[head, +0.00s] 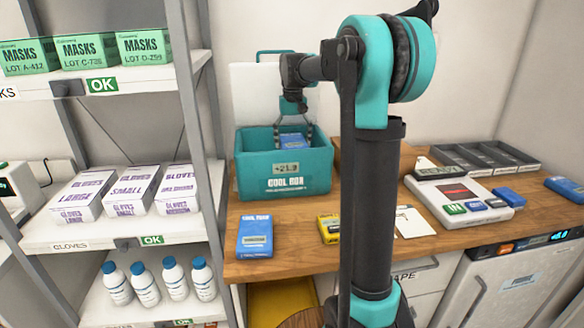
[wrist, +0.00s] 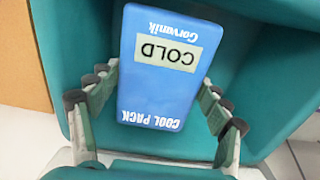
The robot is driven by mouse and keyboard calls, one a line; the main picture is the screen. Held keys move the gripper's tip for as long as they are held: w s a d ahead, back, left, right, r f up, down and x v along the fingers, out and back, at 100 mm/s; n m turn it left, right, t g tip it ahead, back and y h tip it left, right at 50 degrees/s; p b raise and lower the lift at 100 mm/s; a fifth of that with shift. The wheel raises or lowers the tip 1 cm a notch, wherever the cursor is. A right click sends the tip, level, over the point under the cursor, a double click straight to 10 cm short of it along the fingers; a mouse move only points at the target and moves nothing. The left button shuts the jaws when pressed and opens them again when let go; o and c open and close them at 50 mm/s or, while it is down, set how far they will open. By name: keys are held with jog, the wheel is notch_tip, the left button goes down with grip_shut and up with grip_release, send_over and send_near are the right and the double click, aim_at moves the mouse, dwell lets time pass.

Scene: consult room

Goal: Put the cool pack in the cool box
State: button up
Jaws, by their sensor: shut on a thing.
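The teal cool box (head: 255,178) stands on the wooden counter with its lid (head: 262,90) raised behind it. A label on its front seems to read +21.9. My gripper (head: 293,132) points down into its opening and is shut on a blue cool pack (head: 291,140). In the wrist view the held cool pack (wrist: 165,85) shows a COLD label, with my gripper's fingers (wrist: 160,105) on its two sides and teal box walls around it. Whether the pack touches the box floor is hidden. Another blue cool pack (head: 255,238) lies on the counter in front of the box.
A yellow pack (head: 328,228) lies on the counter beside my arm. To the right are a white device (head: 440,195), grey trays (head: 485,156) and small blue packs (head: 510,197). Shelves with gloves and masks (head: 85,50) stand close on the left.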

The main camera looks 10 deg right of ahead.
notch_tip(320, 180, down, 10)
jog(key=shift+r, duration=0.1)
dwell(0.4)
jog(key=o, duration=1.5)
jog(key=shift+o, duration=0.2)
notch_tip(320, 180, up, 12)
